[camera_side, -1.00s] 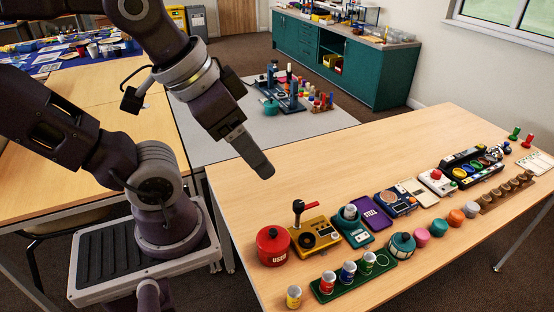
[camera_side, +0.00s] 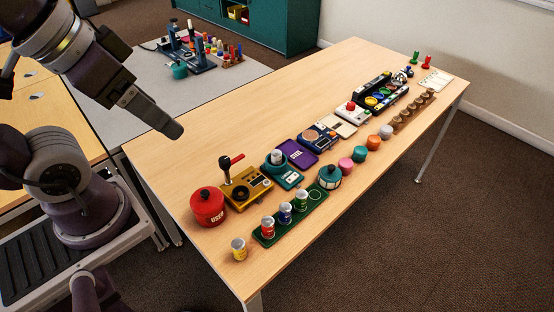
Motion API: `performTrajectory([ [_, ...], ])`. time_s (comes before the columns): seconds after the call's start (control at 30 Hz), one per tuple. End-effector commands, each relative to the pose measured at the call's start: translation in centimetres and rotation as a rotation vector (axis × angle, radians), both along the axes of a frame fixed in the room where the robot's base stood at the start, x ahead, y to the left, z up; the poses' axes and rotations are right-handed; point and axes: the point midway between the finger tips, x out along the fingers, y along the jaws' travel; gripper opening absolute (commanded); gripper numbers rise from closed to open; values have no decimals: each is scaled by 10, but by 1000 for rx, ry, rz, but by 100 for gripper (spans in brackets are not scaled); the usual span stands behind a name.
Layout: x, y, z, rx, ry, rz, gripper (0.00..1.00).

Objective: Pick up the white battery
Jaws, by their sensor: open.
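A white, pale-topped cylinder (camera_side: 277,158) stands upright in a teal device (camera_side: 284,176) near the middle of the row. It may be the white battery, but it is too small to be sure. A green tray (camera_side: 314,195) holds a red battery (camera_side: 267,228), a blue battery (camera_side: 285,213) and a green battery (camera_side: 302,200), beside an empty ring. A yellow battery (camera_side: 239,250) stands on the bare table left of the tray. My gripper (camera_side: 174,130) is open above the table's left part, up and left of the teal device. Its fingers are seen edge-on, with nothing visible in them.
A red lidded pot (camera_side: 208,207) and a mustard box with a raised red-knobbed lever (camera_side: 247,190) stand between my gripper and the yellow battery. A purple case (camera_side: 295,153) and several coloured pucks continue the row rightward. The wooden table (camera_side: 235,115) is clear behind the row.

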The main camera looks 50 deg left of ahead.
Motion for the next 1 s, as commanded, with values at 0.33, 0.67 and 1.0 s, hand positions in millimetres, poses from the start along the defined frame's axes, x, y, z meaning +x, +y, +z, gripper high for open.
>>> performTrajectory([
  [0.33,0,0,0,0,1,1,55],
  [0.67,123,6,2,-323,365,390,55],
  [1.0,285,90,-143,-877,825,978,55],
])
